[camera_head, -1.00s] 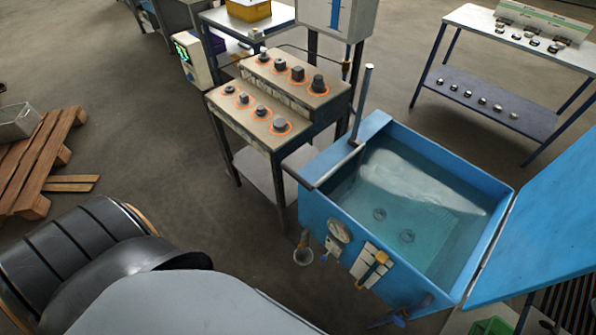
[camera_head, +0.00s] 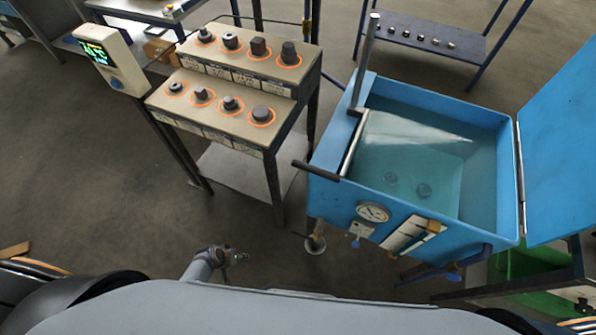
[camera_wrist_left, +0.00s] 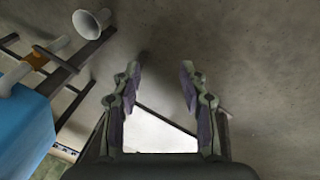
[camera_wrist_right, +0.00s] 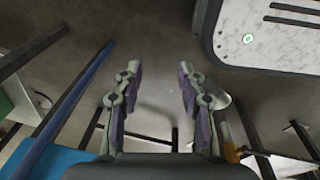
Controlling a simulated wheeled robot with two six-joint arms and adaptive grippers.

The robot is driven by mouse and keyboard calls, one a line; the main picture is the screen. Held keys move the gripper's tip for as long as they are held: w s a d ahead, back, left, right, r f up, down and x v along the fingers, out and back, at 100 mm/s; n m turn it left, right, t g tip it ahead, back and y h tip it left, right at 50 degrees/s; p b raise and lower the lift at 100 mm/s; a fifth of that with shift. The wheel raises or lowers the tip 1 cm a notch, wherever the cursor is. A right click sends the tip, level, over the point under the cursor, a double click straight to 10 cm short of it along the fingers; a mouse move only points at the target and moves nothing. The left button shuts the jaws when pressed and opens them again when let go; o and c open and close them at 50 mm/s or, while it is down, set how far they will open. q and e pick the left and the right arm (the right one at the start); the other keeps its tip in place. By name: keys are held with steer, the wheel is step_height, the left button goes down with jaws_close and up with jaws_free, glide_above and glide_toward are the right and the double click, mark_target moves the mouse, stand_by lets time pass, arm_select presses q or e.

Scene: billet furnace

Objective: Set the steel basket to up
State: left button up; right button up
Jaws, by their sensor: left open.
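A blue open tank (camera_head: 400,212) of clear liquid stands right of centre in the head view. The steel basket (camera_head: 440,180) appears to lie low under the liquid, with two small round shapes on it; its edges are hard to make out. A steel post (camera_head: 366,60) rises at the tank's back left, and a bar with a dark handle (camera_head: 315,171) runs along the left rim. My left gripper (camera_head: 232,257) is left of the tank, apart from the handle; its fingers are open and empty in the left wrist view (camera_wrist_left: 160,80). My right gripper (camera_wrist_right: 158,80) is open and empty.
A stepped bench (camera_head: 225,145) with several dark parts in orange rings stands left of the tank, with a display box (camera_head: 110,60) beside it. The blue lid (camera_head: 570,150) stands open at right. A funnel (camera_head: 315,244) sits below the tank's front left.

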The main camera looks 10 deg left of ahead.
arm_select(q)
steer(key=w+d+r+n+t+h+b, duration=0.1)
steer(key=w+d+r+h+b, duration=0.15)
steer(key=w, duration=0.35)
steer(key=w+d+r+t+h+b, duration=0.1)
steer(key=w+d+b, duration=0.15)
steer(key=w, duration=0.45)
steer(key=m+g+h+b, duration=0.4)
steer(key=m+h+b, duration=0.7)
steer(key=h+b, duration=0.35)
glide_toward(310, 169)
steer(key=f, duration=0.1)
steer(key=shift+h, duration=0.3)
steer(key=p+x, duration=0.1)
steer(key=x, duration=0.9)
steer(key=shift+w+f+p, duration=0.2)
steer(key=shift+p, duration=0.2)
steer(key=shift+d, duration=0.6)
arm_select(e)
steer(key=w+f, duration=0.2)
steer(key=f, duration=0.6)
steer(key=w+f, duration=0.3)
steer(key=f, duration=0.5)
steer(key=shift+w+a, duration=0.15)
steer(key=shift+a, duration=0.15)
